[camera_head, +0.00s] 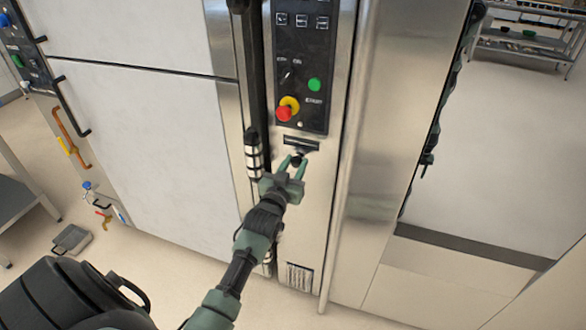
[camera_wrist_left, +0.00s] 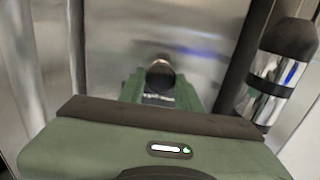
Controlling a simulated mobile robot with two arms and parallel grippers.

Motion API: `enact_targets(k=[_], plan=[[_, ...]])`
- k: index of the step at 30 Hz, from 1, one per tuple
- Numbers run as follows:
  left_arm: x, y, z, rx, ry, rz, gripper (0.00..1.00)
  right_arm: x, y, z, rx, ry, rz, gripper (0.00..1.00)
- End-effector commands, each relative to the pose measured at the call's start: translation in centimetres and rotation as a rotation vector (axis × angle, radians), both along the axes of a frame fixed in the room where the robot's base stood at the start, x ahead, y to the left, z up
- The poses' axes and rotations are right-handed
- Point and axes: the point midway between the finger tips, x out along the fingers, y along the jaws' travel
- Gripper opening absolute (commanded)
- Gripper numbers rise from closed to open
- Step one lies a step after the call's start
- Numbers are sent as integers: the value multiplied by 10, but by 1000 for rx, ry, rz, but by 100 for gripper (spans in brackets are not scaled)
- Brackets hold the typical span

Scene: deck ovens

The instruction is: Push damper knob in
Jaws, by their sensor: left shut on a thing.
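The damper knob (camera_head: 296,161) is a small dark round knob on the steel panel below the black control panel. In the left wrist view the knob (camera_wrist_left: 160,78) shows as a dark round end in front of the steel. My left gripper (camera_head: 297,164) is at the knob, its green fingers shut on it, one finger on each side. How far the knob stands out from the panel is hard to tell. My right gripper is in neither view.
The black control panel (camera_head: 302,65) above carries a red-and-yellow stop button (camera_head: 287,108) and a green button (camera_head: 314,85). A vertical dark handle bar with a banded grip (camera_head: 253,155) stands close left of my gripper. Open floor lies at the right.

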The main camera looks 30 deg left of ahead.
Motion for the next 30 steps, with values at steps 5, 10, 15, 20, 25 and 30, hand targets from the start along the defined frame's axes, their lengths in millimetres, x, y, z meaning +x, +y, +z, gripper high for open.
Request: enact_targets(k=[5,10,15,20,25,30], plan=[[0,0,3,2,-4,0,53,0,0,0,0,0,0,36],[0,0,2,2,-4,0,54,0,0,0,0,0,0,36],[-1,0,2,2,-3,0,54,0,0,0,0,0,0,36],[-18,-4,0,1,-2,0,54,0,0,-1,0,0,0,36],[-48,-12,0,1,-1,0,54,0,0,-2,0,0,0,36],[-68,-16,0,2,-1,0,54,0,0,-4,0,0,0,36]])
